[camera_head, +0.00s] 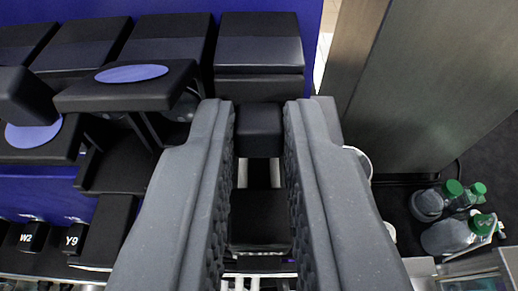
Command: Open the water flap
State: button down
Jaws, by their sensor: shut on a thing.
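My gripper (259,112) reaches forward in the middle of the view, its two grey padded fingers on either side of a black block-like flap part (258,130). The fingers are shut on this part, at the front of a black module (258,45) on the blue panel. No label shows on it, so I cannot tell from the picture that it is the water flap. The fingers hide its sides. Below it, between the fingers, is a dark recess with pale strips.
To the left, similar black modules stand in a row, and black flaps with purple discs (132,73) jut out. Labels W2 (27,238) and Y9 (72,240) show lower left. A grey metal wall (430,80) stands close on the right, with green-capped bottles (450,235) below it.

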jog(key=shift+r+g+p, duration=1.05)
jog(key=shift+g+p, duration=0.25)
jog(key=shift+p, duration=2.7)
jog(key=shift+w+g+p, duration=0.1)
jog(key=shift+g+p, duration=0.2)
jog(key=shift+p, duration=0.6)
jog(key=shift+f+g+p, duration=0.1)
jog(key=shift+g+p, duration=0.3)
jog(key=shift+p, duration=0.65)
jog(key=c, duration=1.4)
grip_release()
jog(key=shift+w+f, duration=0.1)
jog(key=shift+f, duration=0.05)
jog(key=v, duration=1.3)
jog(key=shift+s+r, duration=0.25)
jog(key=shift+s, duration=0.05)
jog(key=shift+b, duration=0.3)
